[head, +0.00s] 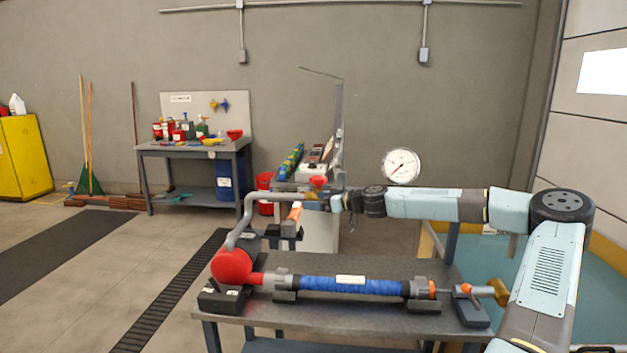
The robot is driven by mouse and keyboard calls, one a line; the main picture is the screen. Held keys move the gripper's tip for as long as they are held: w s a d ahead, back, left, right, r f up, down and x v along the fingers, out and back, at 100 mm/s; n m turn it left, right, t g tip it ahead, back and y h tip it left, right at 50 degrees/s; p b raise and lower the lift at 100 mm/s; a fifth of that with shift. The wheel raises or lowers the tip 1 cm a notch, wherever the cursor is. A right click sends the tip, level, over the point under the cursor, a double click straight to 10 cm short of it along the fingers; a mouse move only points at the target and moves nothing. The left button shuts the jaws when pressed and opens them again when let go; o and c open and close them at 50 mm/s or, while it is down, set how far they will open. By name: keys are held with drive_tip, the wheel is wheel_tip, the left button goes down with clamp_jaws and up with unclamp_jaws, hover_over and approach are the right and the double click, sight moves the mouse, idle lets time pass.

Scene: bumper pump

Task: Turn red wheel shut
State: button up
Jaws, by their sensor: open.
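A small red round part (318,181), which looks like the red wheel, sits at the upper right end of a bent grey pipe (262,197). The pipe rises from a large red rounded body (232,267) at the left end of the pump (340,286), whose long barrel is blue. My arm reaches in from the right above the pump. My gripper (325,203) is open, close under and beside the small red part. It is small in the picture, and I cannot tell if it touches the wheel or pipe.
The pump rests in dark supports on a grey table (380,268). A round gauge (401,166) stands behind my arm. A bench with bottles (190,145), a yellow cabinet (22,155) and brooms stand at the back left. Floor at the left is mostly clear.

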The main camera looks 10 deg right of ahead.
sight(315, 176)
drive_tip(key=w+d+r+m+t, duration=0.1)
drive_tip(key=d+r+t, duration=0.1)
drive_tip(key=d, duration=0.3)
drive_tip(key=w+d+r+m+t, duration=0.1)
drive_tip(key=w+d+t, duration=0.1)
drive_tip(key=d, duration=0.3)
drive_tip(key=shift+h, duration=0.4)
drive_tip(key=x, duration=1.3)
drive_tip(key=shift+w+a+f, duration=0.1)
drive_tip(key=shift+w+a, duration=0.1)
drive_tip(key=shift+a, duration=0.1)
drive_tip(key=c, duration=1)
